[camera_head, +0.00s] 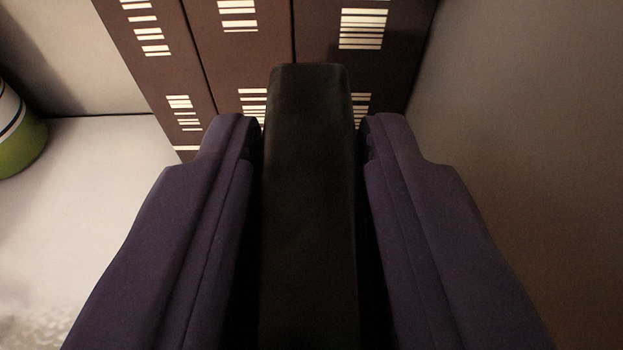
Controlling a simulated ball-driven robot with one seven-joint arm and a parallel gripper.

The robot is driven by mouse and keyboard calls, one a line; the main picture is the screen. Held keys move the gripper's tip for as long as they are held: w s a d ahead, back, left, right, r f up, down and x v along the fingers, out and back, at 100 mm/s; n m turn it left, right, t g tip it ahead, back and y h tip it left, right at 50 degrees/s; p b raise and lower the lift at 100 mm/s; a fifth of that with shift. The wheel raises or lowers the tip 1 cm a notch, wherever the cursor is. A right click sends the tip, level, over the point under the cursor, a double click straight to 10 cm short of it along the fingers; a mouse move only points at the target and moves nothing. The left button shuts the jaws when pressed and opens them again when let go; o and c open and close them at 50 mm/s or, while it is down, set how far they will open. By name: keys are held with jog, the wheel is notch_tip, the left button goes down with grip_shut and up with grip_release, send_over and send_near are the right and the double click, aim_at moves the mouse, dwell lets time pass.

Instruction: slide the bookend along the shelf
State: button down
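The black bookend (310,200) stands between the two purple fingers of my gripper (311,135) in the middle of the view. Its rounded far end reaches past the fingertips toward the books. The fingers are close against both its sides, and my gripper looks shut on it. Dark shadow hides the inner finger faces lower down. The bookend's foot is hidden. The pale shelf (110,210) shows at the left.
Several dark brown books (240,50) with white stripes stand in a row just beyond the bookend. A green, white and blue round object (18,135) is at the left edge. A grey-brown panel (530,150) fills the right side. The shelf between the round object and the books is clear.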

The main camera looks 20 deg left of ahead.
jog(key=c, duration=0.8)
grip_release()
jog(key=p+v, duration=0.2)
jog(key=v, duration=0.5)
jog(key=shift+s+d+r, duration=0.1)
jog(key=shift+s+d, duration=0.05)
jog(key=shift+s, duration=0.2)
